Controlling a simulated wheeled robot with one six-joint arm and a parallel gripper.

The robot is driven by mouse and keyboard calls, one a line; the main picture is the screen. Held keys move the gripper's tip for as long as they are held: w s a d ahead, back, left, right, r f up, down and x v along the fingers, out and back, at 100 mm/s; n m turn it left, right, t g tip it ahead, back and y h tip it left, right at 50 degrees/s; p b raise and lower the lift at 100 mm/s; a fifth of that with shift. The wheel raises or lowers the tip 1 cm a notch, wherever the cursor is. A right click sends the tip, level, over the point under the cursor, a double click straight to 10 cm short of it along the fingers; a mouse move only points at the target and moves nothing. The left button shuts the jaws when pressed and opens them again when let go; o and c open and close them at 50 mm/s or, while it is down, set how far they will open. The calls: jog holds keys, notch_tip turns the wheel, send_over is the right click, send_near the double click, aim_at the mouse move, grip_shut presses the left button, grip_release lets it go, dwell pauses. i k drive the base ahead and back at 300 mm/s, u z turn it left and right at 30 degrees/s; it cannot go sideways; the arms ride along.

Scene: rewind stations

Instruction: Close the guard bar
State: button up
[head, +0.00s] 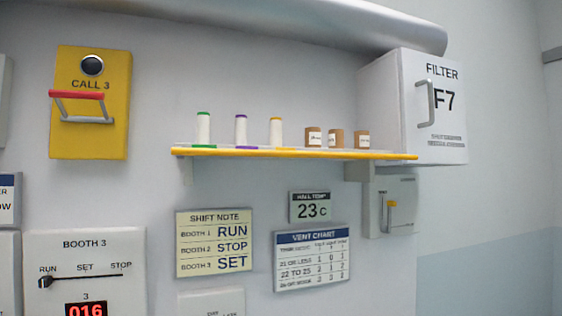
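A yellow panel marked CALL 3 (115,135) is on the wall at the upper left of the head view. It has a round dark button (92,65) in a pale ring near its top. The guard bar (76,94) is a grey U-shaped frame with a red crosspiece, mounted on the panel below the button. Its red part juts out from the panel toward the left, and the button is uncovered. My gripper is not in view.
A yellow-edged shelf (290,154) with spools and small brown jars juts out right of the panel. A white filter cabinet (390,95) with a handle stands at its right end. The BOOTH 3 box (85,243) with a slider is below the panel.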

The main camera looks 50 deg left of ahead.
aim_at(178, 150)
jog(key=u, duration=0.75)
jog(key=i, duration=0.8)
jog(key=u, duration=0.8)
